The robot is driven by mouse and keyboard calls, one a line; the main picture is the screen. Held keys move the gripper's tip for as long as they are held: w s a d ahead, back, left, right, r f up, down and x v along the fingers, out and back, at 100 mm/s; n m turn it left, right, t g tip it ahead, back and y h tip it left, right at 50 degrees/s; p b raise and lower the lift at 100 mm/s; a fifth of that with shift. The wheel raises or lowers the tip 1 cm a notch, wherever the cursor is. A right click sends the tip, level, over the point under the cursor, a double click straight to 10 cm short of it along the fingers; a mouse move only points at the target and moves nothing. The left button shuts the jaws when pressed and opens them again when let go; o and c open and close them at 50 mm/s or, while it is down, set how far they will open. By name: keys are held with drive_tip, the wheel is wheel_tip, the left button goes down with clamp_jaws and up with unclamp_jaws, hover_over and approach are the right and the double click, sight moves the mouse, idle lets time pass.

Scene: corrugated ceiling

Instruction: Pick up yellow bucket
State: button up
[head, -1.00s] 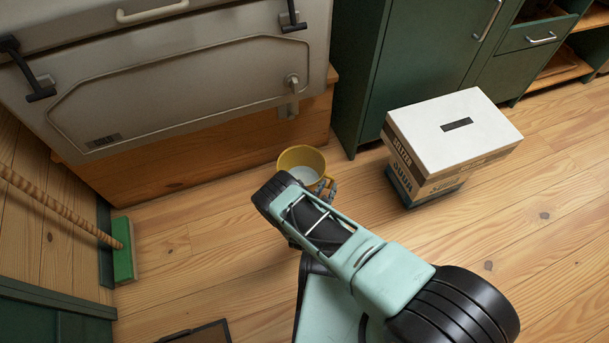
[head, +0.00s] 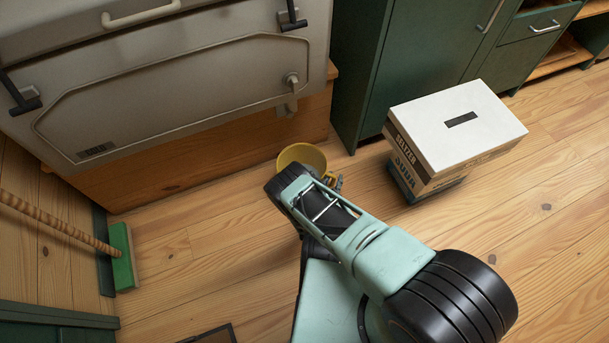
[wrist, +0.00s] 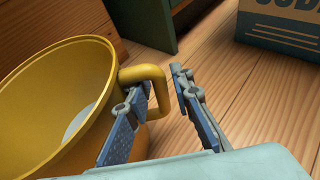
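The yellow bucket (head: 300,153) stands on the wooden floor in front of the wooden base under the grey chest-like unit. In the head view my arm covers its lower part. In the wrist view its open rim and inside (wrist: 40,95) fill the left side, and its yellow loop handle (wrist: 155,76) points toward my gripper (wrist: 157,84). My gripper is open. Its left finger is between the bucket wall and the handle's outer bar; its right finger is just outside that bar. A small gap shows between the right finger and the handle.
A white-topped cardboard box (head: 455,125) stands on the floor to the right. A green cabinet (head: 400,60) is behind it. The grey unit (head: 170,85) rises behind the bucket. A green broom (head: 122,255) is at the left. Floor between bucket and box is clear.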

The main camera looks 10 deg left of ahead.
drive_tip(key=shift+c, duration=0.3)
clamp_jaws()
drive_tip(key=shift+r, duration=0.15)
drive_tip(key=shift+r, duration=0.15)
